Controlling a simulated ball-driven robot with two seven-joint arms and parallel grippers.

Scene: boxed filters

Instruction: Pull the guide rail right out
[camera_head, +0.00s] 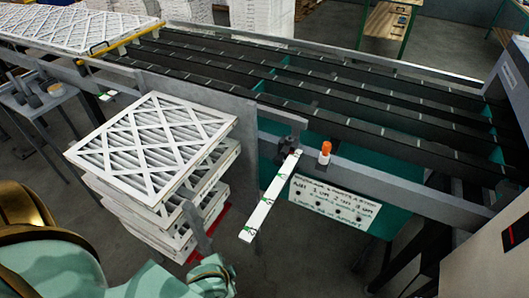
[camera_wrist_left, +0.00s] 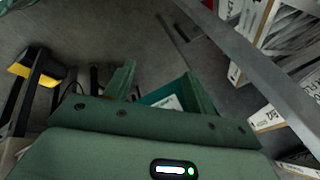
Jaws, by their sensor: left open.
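A long white bar with green marks (camera_head: 270,197), which looks like the guide rail, juts toward me from a dark clamp on the conveyor's front rail. Its near end hangs free beside the stack of filters. My left arm comes in at the bottom left of the head view, and its gripper fingers cannot be made out there. In the left wrist view my left gripper (camera_wrist_left: 160,88) is open, its two green fingers apart with nothing between them. The white bar cannot be made out for sure in that view. My right gripper is not in view.
A stack of white pleated filters (camera_head: 155,145) stands left of the bar. An orange-capped knob (camera_head: 325,153) sits on the front rail, above a white sign (camera_head: 334,203) on a teal panel. The dark-slatted conveyor (camera_head: 300,85) runs behind. A cabinet (camera_head: 490,250) stands at right.

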